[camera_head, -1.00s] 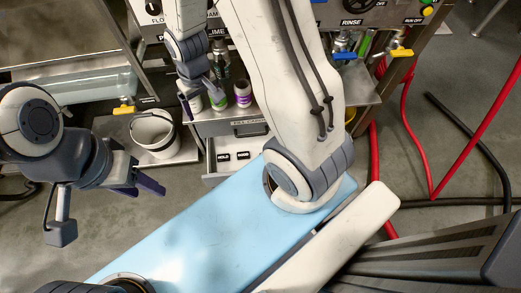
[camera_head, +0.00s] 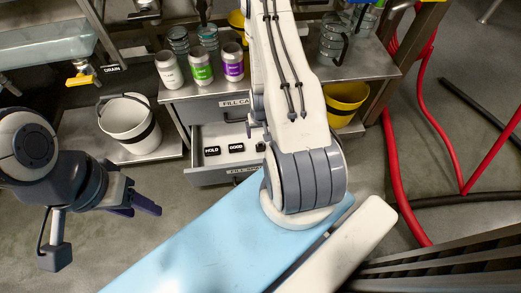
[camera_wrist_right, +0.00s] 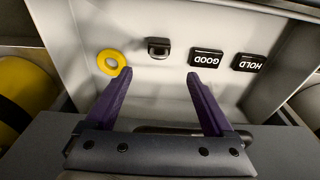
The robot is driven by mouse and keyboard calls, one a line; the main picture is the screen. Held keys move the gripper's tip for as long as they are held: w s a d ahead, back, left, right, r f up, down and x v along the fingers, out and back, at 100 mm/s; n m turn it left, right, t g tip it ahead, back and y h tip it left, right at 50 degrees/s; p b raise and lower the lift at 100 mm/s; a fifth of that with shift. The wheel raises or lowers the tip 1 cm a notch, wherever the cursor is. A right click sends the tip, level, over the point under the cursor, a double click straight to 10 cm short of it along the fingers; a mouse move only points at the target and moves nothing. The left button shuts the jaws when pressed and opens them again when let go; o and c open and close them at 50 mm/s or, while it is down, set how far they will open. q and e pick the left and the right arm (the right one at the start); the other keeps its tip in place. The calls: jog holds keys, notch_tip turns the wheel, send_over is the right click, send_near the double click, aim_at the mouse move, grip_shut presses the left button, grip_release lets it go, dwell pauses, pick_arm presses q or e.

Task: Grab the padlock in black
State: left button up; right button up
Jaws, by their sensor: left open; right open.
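A small black block that looks like the padlock (camera_wrist_right: 158,48) lies on the pale floor of the open drawer (camera_wrist_right: 135,85), in the right wrist view. It is between a yellow ring (camera_wrist_right: 112,62) and the black GOOD tag (camera_wrist_right: 206,58). My right gripper (camera_wrist_right: 159,74) is open and empty, its two purple fingers reaching over the drawer, with the padlock just beyond the gap between the tips. In the head view my right forearm mostly hides this gripper. My left gripper (camera_head: 140,208) is open and empty, over the floor at left, away from the drawer.
A HOLD tag (camera_wrist_right: 250,63) lies beside the GOOD tag. Three labelled bottles, including a green-labelled one (camera_head: 201,68), stand on the counter above the drawer. A white bucket (camera_head: 128,122) is left, a yellow bucket (camera_head: 345,101) right. Red hoses (camera_head: 415,180) run at right.

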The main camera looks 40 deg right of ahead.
aim_at(260, 142)
notch_tip(260, 142, down, 3)
jog(key=shift+w+d+f+b, duration=0.1)
jog(key=shift+w+f+b, duration=0.1)
jog(key=shift+b, duration=0.5)
jog(key=f+b, duration=0.4)
jog(key=f, duration=0.1)
jog(key=shift+d, duration=0.2)
jog(key=shift+r, duration=0.15)
grip_shut()
